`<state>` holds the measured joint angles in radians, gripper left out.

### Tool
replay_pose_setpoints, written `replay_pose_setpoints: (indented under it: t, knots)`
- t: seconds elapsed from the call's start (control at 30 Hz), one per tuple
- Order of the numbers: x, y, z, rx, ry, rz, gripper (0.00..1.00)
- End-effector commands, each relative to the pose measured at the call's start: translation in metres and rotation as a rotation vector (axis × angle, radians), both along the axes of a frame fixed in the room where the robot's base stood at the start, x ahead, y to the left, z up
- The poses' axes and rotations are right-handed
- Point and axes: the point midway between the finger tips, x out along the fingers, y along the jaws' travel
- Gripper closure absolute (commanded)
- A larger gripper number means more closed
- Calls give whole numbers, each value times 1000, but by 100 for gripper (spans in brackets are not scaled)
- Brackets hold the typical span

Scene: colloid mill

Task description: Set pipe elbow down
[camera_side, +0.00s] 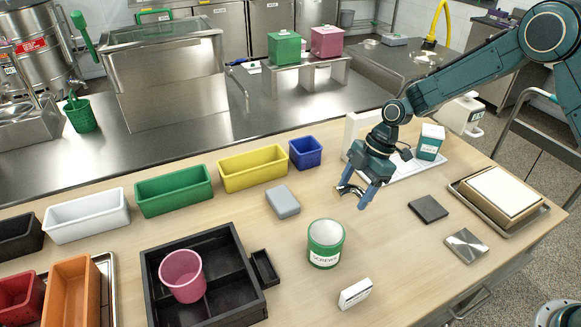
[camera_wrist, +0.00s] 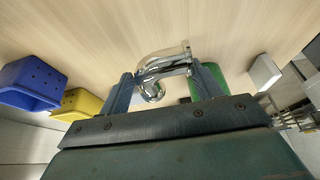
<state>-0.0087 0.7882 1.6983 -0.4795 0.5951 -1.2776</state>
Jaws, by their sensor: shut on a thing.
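The pipe elbow (camera_wrist: 165,68) is a shiny chrome bent pipe, held between the two fingers of my gripper (camera_wrist: 166,80) in the wrist view. In the side view my gripper (camera_side: 357,194) points down over the wooden table, shut on the elbow (camera_side: 346,189). The elbow appears close above the bare tabletop, behind the green and white tin marked "SCREWS" (camera_side: 326,243). I cannot tell whether the elbow touches the table.
A blue bin (camera_side: 306,152), a yellow bin (camera_side: 253,168) and a grey block (camera_side: 283,201) lie to the left. A dark square plate (camera_side: 428,209) and a metal plate (camera_side: 466,246) lie to the right. A black divided tray (camera_side: 228,243) holds a pink cup (camera_side: 182,276).

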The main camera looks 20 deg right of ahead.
Motion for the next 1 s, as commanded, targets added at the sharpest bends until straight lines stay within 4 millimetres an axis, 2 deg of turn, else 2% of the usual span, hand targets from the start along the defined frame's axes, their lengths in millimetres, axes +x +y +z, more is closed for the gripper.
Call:
replay_pose_setpoints:
  t: [0.37,0.7,1.0]
  knots:
    - [0,0,-11,0,1,0,63]
    - [0,0,-46,0,1,0,63]
    - [0,0,-49,0,-1,1,63]
